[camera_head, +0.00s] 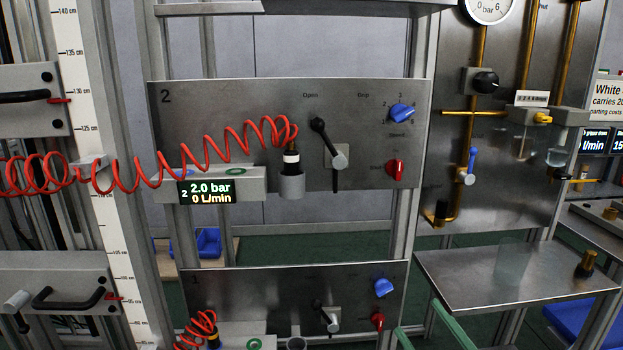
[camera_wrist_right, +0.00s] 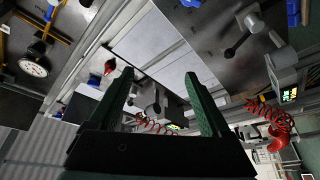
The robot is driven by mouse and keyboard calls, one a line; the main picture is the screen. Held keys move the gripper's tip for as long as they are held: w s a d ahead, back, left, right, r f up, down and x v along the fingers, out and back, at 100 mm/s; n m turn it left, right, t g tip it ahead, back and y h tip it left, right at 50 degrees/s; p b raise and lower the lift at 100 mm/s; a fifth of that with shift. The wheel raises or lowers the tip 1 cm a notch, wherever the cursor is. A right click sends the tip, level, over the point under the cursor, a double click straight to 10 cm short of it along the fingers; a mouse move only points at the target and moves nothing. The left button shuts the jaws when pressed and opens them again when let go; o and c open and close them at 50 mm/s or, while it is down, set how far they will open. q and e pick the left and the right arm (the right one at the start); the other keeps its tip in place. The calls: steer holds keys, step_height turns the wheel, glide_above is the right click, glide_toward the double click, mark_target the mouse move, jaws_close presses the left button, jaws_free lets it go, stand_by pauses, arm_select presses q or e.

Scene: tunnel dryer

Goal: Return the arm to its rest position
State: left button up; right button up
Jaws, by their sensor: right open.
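My right gripper (camera_head: 420,320) shows at the bottom of the head view, right of centre, as two green fingers with a gap between them. It is in front of the lower panel's right edge and the small steel table's left edge. In the right wrist view the same gripper (camera_wrist_right: 158,80) has its two dark green fingers wide apart, with nothing between them. My left gripper is in neither view.
Steel panel 2 (camera_head: 240,110) carries a black lever, knobs and a red coiled hose (camera_head: 125,180). Lower panel 1 (camera_head: 250,285) stands beneath it. The steel table (camera_head: 480,280) at right bears a small brass-and-black fitting (camera_head: 586,265). A gauge (camera_head: 489,8) is at top right.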

steer(key=s+f+m+g+h, duration=0.35)
steer(key=f+m, duration=0.25)
steer(key=f, duration=0.8)
steer(key=s+a+f+m+g+h+p, duration=0.1)
steer(key=s+a+f+m+g, duration=0.2)
steer(key=s+f, duration=0.5)
steer(key=s+a+f+m+g, duration=0.2)
steer(key=s+f+g, duration=0.2)
steer(key=s+f, duration=0.4)
arm_select(q)
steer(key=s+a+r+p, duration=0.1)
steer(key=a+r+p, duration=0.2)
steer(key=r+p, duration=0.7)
steer(key=p, duration=0.3)
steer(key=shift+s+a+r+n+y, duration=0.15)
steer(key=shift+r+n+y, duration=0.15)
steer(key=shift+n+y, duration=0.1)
arm_select(e)
steer(key=d+r+h, duration=0.1)
steer(key=d+r, duration=0.2)
steer(key=r, duration=0.7)
steer(key=shift+s+d, duration=0.3)
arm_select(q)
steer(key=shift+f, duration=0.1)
arm_select(e)
steer(key=shift+d, duration=0.1)
